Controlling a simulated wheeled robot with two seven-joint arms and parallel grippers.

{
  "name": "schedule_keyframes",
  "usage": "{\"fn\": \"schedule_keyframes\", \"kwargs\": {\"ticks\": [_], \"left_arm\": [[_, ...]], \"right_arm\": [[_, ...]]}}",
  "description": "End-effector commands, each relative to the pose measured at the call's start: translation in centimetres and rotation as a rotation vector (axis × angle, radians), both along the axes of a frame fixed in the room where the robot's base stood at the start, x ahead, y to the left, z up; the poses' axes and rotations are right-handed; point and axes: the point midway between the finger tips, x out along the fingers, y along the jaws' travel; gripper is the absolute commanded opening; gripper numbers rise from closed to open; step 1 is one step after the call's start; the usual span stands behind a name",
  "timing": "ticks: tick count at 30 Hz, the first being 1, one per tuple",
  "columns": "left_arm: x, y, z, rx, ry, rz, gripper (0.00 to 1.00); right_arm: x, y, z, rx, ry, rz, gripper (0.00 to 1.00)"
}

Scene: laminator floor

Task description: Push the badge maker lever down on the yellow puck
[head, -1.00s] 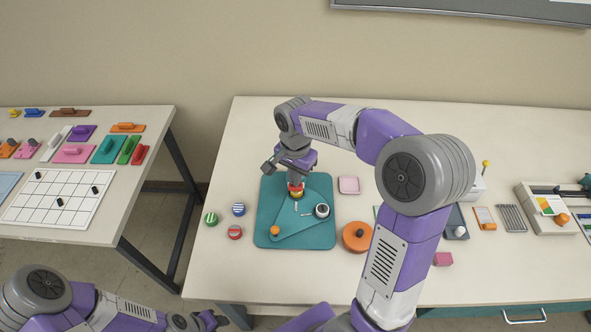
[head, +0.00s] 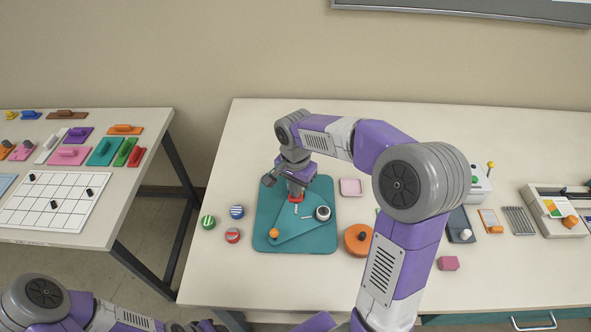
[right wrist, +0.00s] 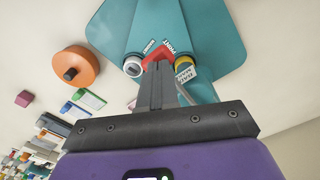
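The badge maker is a teal base (head: 318,238) with a pivoting teal plate, an orange knob (head: 273,233) and a red lever part (head: 297,199). The red part also shows in the right wrist view (right wrist: 187,52). The yellow puck (right wrist: 183,61) shows as a yellow rim beside the red part; it is hidden in the head view. My right gripper (head: 294,193) points down over the red part. In the right wrist view its fingers (right wrist: 157,66) are together, tips at the red part; contact is unclear. My left gripper (head: 207,325) is at the bottom edge, its fingers unclear.
A white round die (head: 323,213) is on the plate. Green (head: 208,222), blue (head: 237,212) and red striped (head: 232,236) pucks lie left of the base. An orange round block (head: 358,239) and pink tray (head: 351,187) stand right of it. The front table area is clear.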

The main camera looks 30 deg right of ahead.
Motion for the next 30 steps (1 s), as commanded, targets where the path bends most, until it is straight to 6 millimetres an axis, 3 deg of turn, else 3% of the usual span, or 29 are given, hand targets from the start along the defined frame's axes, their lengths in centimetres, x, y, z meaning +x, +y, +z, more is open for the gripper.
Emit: {"fn": "schedule_keyframes", "kwargs": {"ticks": [10,30], "left_arm": [[0.0,0.0,0.5,0.000,0.000,0.000,0.43],[0.0,0.0,4.5,0.000,0.000,0.000,0.43]], "right_arm": [[0.0,0.0,0.5,0.000,0.001,0.000,0.00],[0.0,0.0,5.3,0.000,0.001,0.000,0.00]]}}
